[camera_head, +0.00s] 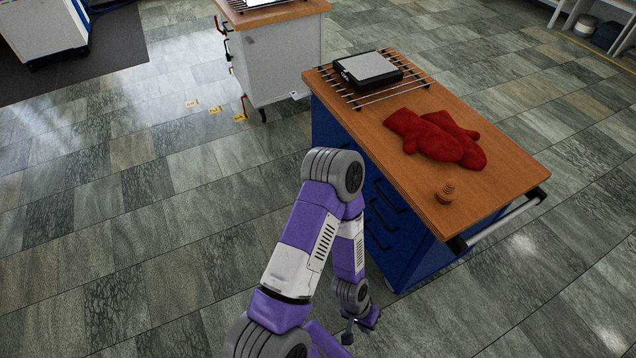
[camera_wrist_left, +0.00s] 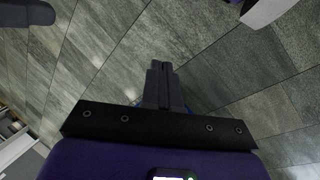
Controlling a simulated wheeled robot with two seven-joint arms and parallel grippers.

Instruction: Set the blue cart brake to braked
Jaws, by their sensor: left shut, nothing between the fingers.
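The blue cart (camera_head: 330,128) stands right of centre in the head view, with a wooden top, dark drawer handles on its side and a push handle (camera_head: 505,222) at its near end. Its brake cannot be made out; the lower part of the cart is partly hidden behind my left arm. My left gripper (camera_head: 352,334) is low in front of the cart's near left side, apart from it as far as I can see. In the left wrist view its fingers (camera_wrist_left: 161,70) are together with nothing between them, over floor tiles. My right gripper is not in view.
Red mitts (camera_head: 436,138), a small brown stacked object (camera_head: 446,193) and a black-and-grey device (camera_head: 368,68) on a wire rack lie on the cart top. A white cart (camera_head: 280,62) stands behind, with yellow floor labels (camera_head: 215,110) beside it.

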